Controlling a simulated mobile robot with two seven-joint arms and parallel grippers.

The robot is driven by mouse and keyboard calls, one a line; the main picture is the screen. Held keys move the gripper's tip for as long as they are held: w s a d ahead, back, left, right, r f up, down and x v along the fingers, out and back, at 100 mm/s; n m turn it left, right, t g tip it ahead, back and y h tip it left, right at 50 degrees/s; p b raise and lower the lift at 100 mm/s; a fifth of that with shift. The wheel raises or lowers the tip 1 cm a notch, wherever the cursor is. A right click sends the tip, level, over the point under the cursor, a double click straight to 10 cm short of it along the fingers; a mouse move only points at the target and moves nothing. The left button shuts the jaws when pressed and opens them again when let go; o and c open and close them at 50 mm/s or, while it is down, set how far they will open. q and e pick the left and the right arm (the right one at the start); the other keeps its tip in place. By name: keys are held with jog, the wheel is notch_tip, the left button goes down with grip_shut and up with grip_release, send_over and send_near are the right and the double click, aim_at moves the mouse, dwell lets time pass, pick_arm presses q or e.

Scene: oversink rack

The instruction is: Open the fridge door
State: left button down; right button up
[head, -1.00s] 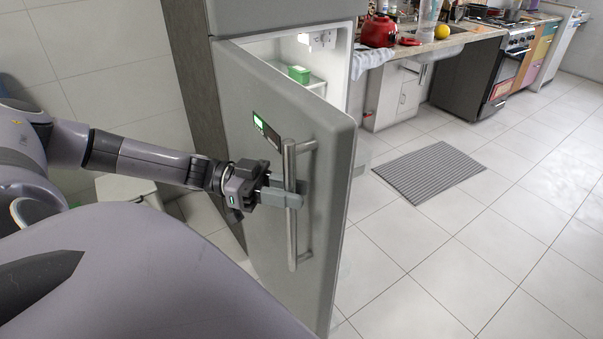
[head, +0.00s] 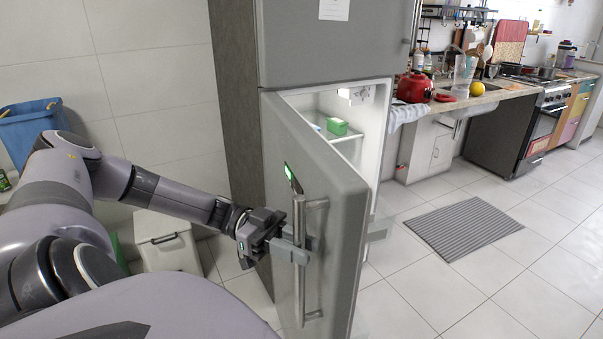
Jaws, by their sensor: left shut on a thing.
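The grey fridge door (head: 338,190) stands partly open and swings out toward me. Its upright metal bar handle (head: 299,268) runs along the outer face. My left gripper (head: 298,250) is shut on the handle at about its middle. Behind the door, the lit white interior of the fridge (head: 380,110) shows, with a green box (head: 337,127) on a shelf. The closed upper door (head: 330,40) is above. My right gripper is not in view.
A white bin (head: 165,243) and a blue bin (head: 32,130) stand by the left wall. A striped grey mat (head: 463,229) lies on the tiled floor to the right. A counter with a red kettle (head: 414,87) is behind.

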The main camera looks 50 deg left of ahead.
pick_arm(q)
jog(key=shift+d, duration=0.1)
jog(key=c, duration=1)
grip_release()
jog(key=b+v, duration=0.1)
jog(key=v, duration=0.6)
jog(key=shift+s+b, duration=0.1)
jog(key=shift+b, duration=0.25)
jog(key=shift+f, duration=0.1)
